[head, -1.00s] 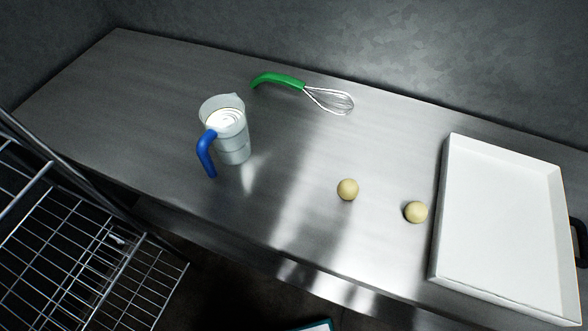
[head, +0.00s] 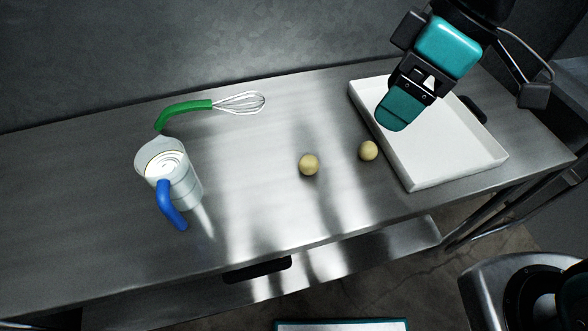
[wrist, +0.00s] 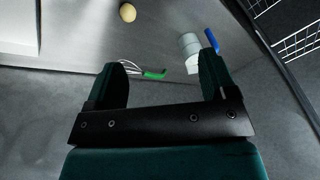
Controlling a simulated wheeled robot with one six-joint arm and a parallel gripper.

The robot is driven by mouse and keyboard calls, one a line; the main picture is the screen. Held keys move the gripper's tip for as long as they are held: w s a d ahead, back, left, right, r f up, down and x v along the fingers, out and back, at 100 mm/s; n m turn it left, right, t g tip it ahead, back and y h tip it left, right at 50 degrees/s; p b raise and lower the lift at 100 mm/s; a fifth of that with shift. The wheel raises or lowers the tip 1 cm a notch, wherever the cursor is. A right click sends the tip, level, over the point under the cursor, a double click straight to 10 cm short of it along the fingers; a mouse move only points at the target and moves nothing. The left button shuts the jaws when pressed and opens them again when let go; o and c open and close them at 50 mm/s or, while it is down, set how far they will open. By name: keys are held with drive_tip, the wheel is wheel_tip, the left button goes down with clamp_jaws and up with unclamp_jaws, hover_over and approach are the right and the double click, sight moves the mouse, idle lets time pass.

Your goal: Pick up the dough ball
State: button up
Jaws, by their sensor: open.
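Two pale dough balls rest on the steel counter. The left dough ball (head: 309,164) is near the middle of the counter, and the right dough ball (head: 368,151) is just left of the white tray. One dough ball (wrist: 127,12) shows at the top of the wrist view; I cannot tell which. My gripper (head: 398,110) is above the tray in the head view, up and right of both balls. In the wrist view my gripper (wrist: 166,75) has its two fingers wide apart with nothing between them in its grasp.
The white tray (head: 485,140) with raised walls stands on the right of the counter (head: 250,195). A measuring jug (head: 185,185) with a blue handle stands at left, holding white contents. A green-handled whisk (head: 190,111) lies behind it. The counter around the balls is clear.

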drive_tip(key=w+a+f+n+b, duration=0.2)
drive_tip(key=w+a+f+n, duration=0.1)
drive_tip(key=w+f+n, duration=0.6)
drive_tip(key=p, duration=0.2)
approach(312, 158)
drive_tip(key=shift+g, duration=0.3)
drive_tip(key=x, duration=0.5)
drive_tip(key=shift+a, duration=0.1)
drive_tip(key=shift+w+p+x, duration=0.15)
drive_tip(key=shift+p+x, duration=0.4)
drive_tip(key=shift+x, duration=0.9)
drive_tip(key=shift+w+p+x, duration=0.15)
drive_tip(key=shift+p+x, duration=0.35)
drive_tip(key=shift+x, duration=0.95)
drive_tip(key=c, duration=1)
